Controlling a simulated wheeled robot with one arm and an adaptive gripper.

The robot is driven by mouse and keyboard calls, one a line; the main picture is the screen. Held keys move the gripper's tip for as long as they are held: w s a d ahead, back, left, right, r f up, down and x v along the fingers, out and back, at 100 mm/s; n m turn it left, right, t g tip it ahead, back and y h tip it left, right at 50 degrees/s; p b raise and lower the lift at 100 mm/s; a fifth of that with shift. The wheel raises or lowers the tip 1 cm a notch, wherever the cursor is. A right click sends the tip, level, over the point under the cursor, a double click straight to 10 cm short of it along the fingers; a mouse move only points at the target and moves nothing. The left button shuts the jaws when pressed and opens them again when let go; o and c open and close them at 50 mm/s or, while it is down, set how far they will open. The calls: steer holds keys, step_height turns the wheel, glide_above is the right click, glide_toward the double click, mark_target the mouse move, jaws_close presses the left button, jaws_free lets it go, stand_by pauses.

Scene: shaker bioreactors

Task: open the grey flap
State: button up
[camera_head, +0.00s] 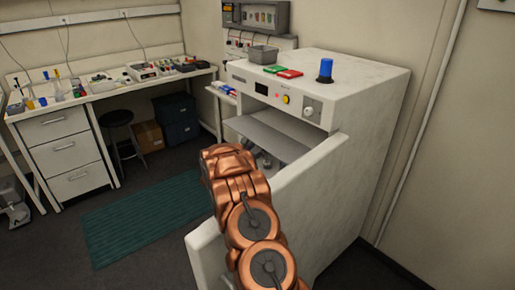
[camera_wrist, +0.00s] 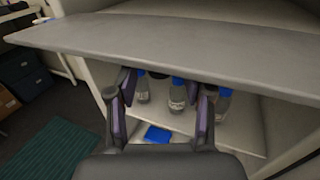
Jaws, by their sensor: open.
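The grey flap (camera_head: 272,134) is a flat panel at the front opening of the white bioreactor cabinet (camera_head: 365,130). It stands out from the opening, raised roughly level. In the wrist view the flap (camera_wrist: 180,38) crosses the top of the picture, with the interior visible below its edge. My gripper (camera_wrist: 168,88) is open and empty, its two dark fingers apart just below the flap's edge. I cannot tell whether a finger touches the flap. Bottles with blue caps (camera_wrist: 177,97) stand inside, partly hidden by the flap and fingers. The head view mostly hides my gripper behind my arm.
The cabinet's white door (camera_head: 290,190) stands open beside my arm. A blue item (camera_wrist: 158,134) lies on the cabinet floor. On top are a blue-capped object (camera_head: 325,70) and red and green items. A stool (camera_head: 120,130) and workbench stand left; a green mat (camera_head: 145,215) covers open floor.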

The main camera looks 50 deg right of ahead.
steer(key=shift+c, duration=0.3)
jaws_close()
stand_by(0.3)
